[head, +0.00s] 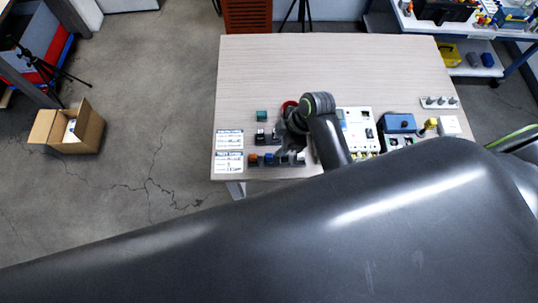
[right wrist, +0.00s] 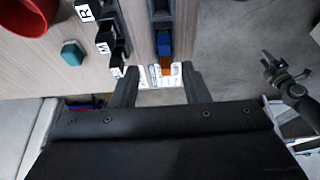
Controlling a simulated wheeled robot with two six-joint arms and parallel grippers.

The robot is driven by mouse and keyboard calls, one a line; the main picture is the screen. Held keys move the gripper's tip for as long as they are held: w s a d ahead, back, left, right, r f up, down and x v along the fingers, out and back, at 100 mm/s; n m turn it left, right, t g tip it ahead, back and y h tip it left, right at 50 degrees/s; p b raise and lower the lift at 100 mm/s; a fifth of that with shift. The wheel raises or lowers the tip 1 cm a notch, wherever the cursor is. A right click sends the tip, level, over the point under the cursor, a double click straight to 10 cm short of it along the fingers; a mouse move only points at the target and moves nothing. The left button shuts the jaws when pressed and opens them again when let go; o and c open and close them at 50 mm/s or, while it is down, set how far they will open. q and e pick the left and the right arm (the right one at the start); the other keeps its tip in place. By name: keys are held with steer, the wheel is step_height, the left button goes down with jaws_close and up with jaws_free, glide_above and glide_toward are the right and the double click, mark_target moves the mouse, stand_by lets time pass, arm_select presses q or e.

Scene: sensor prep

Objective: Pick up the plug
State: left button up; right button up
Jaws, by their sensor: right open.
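My right gripper (head: 290,142) is over the front edge of the table, above a dark rack (head: 285,161) of small coloured pieces. In the right wrist view my right gripper (right wrist: 158,84) is open with nothing visibly held. Between and just beyond its fingers are a blue piece (right wrist: 164,44) and an orange piece (right wrist: 176,69) in the rack. White labelled cards (right wrist: 150,78) show behind the fingertips. I cannot tell which piece is the plug. My left gripper is not in view.
A teal block (head: 262,116), a red cup (right wrist: 28,14) and black lettered blocks (right wrist: 106,38) stand near the rack. Right of my arm are a white panel (head: 357,118) and a blue box (head: 398,122). The table's far half (head: 320,65) is clear.

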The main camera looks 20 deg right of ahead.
mark_target(269, 155)
steer(key=x, duration=0.2)
steer(key=shift+a+f+p, duration=0.2)
steer(key=shift+f+p, duration=0.1)
steer(key=shift+p, duration=0.05)
steer(key=x, duration=0.1)
steer(key=p+x, duration=0.1)
steer(key=x, duration=0.1)
steer(key=shift+s+a+f, duration=0.25)
steer(key=shift+f, duration=0.1)
steer(key=shift+w+a+f, duration=0.1)
steer(key=shift+f, duration=0.35)
jaws_close()
